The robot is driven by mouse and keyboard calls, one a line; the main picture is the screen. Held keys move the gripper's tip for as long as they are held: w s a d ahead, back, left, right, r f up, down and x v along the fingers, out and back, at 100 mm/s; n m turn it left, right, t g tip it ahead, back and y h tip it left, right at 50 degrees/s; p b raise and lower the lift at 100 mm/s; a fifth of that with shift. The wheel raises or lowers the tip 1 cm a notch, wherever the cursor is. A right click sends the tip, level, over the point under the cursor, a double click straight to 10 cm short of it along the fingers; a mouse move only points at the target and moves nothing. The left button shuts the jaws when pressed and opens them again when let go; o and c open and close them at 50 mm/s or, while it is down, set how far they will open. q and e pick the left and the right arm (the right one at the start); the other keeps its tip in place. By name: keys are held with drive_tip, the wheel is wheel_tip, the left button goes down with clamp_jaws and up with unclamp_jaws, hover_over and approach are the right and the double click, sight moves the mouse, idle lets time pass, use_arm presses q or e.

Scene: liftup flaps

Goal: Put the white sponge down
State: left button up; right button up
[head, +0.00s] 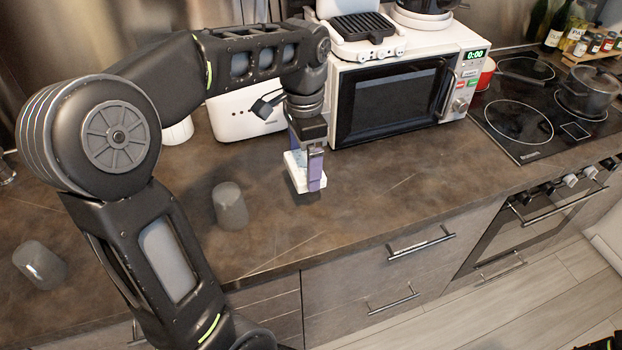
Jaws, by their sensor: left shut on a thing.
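The white sponge (293,165) is in front of the microwave's left edge, just above or on the brown countertop (380,185); I cannot tell if it touches. A dark patch shows right below it. My left gripper (307,170) points down and is shut on the sponge, with a purple finger across its near right side. The gripper hides part of the sponge. My right gripper is not in view.
A white microwave (392,97) with a grill on top stands behind the sponge, beside a white toaster (232,115). A grey cup (230,205) stands to the left, and another glass (40,265) is farther left. The hob (520,110) is at right. The front counter is clear.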

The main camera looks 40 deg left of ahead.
use_arm(q)
drive_tip(key=shift+s+a+f+n+p, duration=0.15)
drive_tip(key=shift+s+a, duration=0.1)
drive_tip(key=shift+a, duration=0.2)
drive_tip(key=shift+s+a+n+p, duration=0.15)
drive_tip(key=shift+s+a, duration=0.05)
drive_tip(key=shift+a, duration=0.25)
drive_tip(key=shift+w+d+r, duration=0.15)
drive_tip(key=shift+w+d, duration=0.1)
drive_tip(key=shift+d, duration=0.25)
drive_tip(key=shift+w+d+r, duration=0.15)
drive_tip(key=shift+w+d, duration=0.05)
drive_tip(key=shift+d, duration=0.35)
drive_tip(key=shift+w+d+r, duration=0.15)
drive_tip(key=shift+w+d, duration=0.1)
drive_tip(key=shift+d, duration=0.25)
drive_tip(key=shift+f+p, duration=0.3)
drive_tip(key=shift+f, duration=2.85)
wheel_tip(320, 180, down, 3)
drive_tip(key=shift+r, duration=0.1)
drive_tip(key=shift+f, duration=0.45)
